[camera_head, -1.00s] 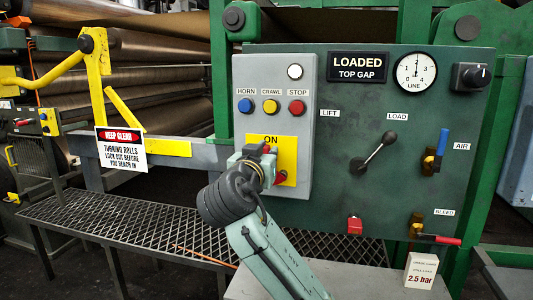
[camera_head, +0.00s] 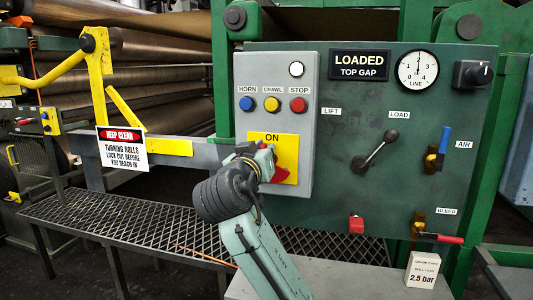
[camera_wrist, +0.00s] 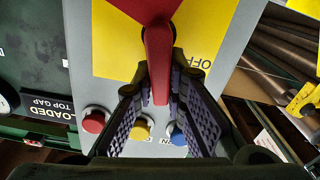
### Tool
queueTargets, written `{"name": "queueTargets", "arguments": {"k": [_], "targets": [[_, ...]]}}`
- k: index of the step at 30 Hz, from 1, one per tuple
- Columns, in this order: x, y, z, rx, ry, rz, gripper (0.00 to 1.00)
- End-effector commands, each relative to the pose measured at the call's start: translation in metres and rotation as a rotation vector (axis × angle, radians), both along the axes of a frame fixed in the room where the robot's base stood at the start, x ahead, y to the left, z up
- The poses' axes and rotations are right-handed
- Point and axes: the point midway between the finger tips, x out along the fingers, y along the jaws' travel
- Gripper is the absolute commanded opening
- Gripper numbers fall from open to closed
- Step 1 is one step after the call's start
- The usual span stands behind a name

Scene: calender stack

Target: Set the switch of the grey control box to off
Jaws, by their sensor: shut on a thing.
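The grey control box (camera_head: 305,110) is mounted on the left of the green panel. Its red switch (camera_head: 281,175) sits on a yellow plate (camera_head: 291,152) marked ON at the top. In the wrist view the red switch handle (camera_wrist: 157,65) points down the picture, towards the buttons, with OFF printed to its right on the yellow plate (camera_wrist: 120,45). My gripper (camera_wrist: 156,98) is shut on the handle, one finger on each side. In the head view my gripper (camera_head: 262,162) covers much of the plate and switch.
Blue, yellow and red buttons (camera_head: 271,104) sit just above the plate. A lever (camera_head: 376,150) and two valves, blue (camera_head: 442,142) and red (camera_head: 440,238), are on the green panel (camera_head: 340,190). A KEEP CLEAR sign (camera_head: 122,148) hangs at the left.

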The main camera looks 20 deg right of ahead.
Motion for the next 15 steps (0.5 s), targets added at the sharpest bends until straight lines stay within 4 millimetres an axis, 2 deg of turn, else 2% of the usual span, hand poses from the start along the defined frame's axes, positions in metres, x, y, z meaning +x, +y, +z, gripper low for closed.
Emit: {"name": "queueTargets", "arguments": {"k": [15], "targets": [[0.0077, 0.0105, -0.0075, -0.400, 0.274, -0.004, 0.00]]}}
